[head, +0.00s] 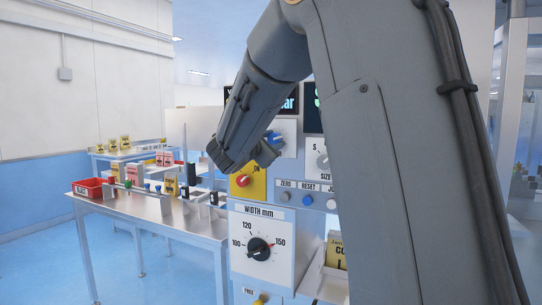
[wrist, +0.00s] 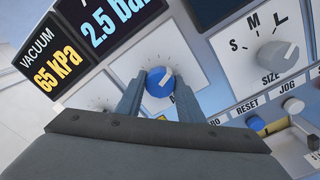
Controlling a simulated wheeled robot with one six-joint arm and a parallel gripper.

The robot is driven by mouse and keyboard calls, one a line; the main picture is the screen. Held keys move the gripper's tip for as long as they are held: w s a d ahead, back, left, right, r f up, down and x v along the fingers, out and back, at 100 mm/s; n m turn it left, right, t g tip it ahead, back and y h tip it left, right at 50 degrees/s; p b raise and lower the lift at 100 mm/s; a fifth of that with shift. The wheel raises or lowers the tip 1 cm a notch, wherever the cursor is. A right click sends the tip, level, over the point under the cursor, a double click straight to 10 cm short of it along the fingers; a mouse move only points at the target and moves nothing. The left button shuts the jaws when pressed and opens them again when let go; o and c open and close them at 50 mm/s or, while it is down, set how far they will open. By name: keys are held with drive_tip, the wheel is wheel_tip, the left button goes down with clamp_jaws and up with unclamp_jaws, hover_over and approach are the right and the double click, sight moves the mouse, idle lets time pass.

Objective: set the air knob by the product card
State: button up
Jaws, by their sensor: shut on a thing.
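The blue air knob (wrist: 159,84) sits on a white dial plate below the display (wrist: 115,22) that reads 2.5 bar in the wrist view. My gripper (wrist: 150,88) is shut on this knob, one finger on each side. The knob's white pointer mark faces up and to the right. In the head view the knob (head: 274,137) shows beside my gripper (head: 262,150), and my arm hides part of the panel. A yellow card (head: 337,250) stands in a holder at the lower right, partly hidden; its lettering is only partly readable.
A size knob (wrist: 277,57) and a row of buttons (wrist: 256,122) lie right of the air knob. A table (head: 150,208) with a red bin (head: 88,188) stands at left.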

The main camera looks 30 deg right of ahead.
drive_tip(key=shift+m+b, duration=0.8)
drive_tip(key=shift+b, duration=1.25)
drive_tip(key=o, duration=1)
drive_tip(key=shift+o, duration=0.2)
drive_tip(key=b+v, duration=0.1)
drive_tip(key=v, duration=0.7)
drive_tip(key=shift+b, duration=0.4)
